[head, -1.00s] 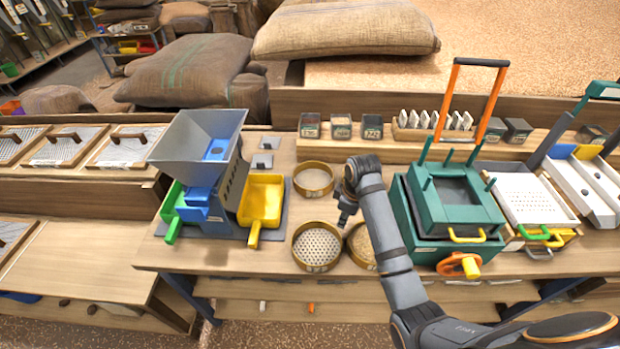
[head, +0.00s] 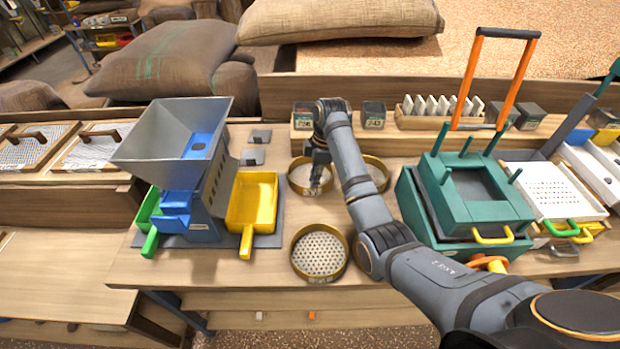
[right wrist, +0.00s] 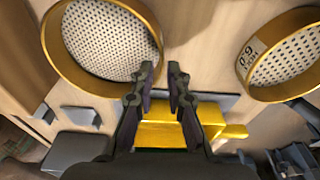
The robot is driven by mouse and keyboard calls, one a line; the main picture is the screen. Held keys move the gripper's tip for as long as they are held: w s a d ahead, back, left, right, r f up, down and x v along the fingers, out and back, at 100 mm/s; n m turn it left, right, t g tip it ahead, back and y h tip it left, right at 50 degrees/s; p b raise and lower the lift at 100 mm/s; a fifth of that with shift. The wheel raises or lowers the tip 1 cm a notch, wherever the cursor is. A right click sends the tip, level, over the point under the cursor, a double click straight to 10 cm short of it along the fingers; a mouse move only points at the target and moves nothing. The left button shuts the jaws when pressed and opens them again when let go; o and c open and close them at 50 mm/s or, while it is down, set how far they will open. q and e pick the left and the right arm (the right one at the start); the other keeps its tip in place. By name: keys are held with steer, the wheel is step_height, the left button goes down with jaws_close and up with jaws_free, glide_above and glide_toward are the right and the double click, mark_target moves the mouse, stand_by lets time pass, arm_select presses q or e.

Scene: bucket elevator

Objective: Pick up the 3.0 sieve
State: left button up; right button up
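My right gripper (head: 318,180) is over the back-left round sieve (head: 299,181), a wooden-rimmed mesh sieve on the bench. In the right wrist view the gripper (right wrist: 161,85) has its fingers apart with nothing between them. Its tips are close to the rim of a perforated sieve (right wrist: 108,40) there; I cannot tell if they touch. No number is readable on that sieve. Another sieve (right wrist: 283,57) at right carries an upside-down label, apparently 6.0. In the head view, a coarse-holed sieve (head: 319,253) lies in front, and another sieve (head: 378,172) is partly behind my arm. My left gripper is out of view.
A grey-blue hopper machine (head: 185,150) with a yellow tray (head: 253,203) stands left of the sieves. A green box machine (head: 470,200) stands at right. Small dark containers (head: 373,115) line the shelf behind. Bare bench lies in front of the coarse sieve.

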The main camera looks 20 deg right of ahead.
steer(key=shift+s+a+f, duration=0.1)
steer(key=shift+s+f, duration=0.05)
steer(key=shift+f, duration=0.45)
steer(key=f, duration=0.2)
steer(key=shift+a+f+p, duration=0.2)
steer(key=shift+f+p, duration=0.15)
steer(key=shift+f, duration=0.05)
steer(key=shift+w+f, duration=0.25)
steer(key=shift+f, duration=0.25)
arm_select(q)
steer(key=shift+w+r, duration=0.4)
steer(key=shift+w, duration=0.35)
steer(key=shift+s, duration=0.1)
arm_select(e)
steer(key=shift+r, duration=0.1)
steer(key=shift+c, duration=0.4)
jaws_close()
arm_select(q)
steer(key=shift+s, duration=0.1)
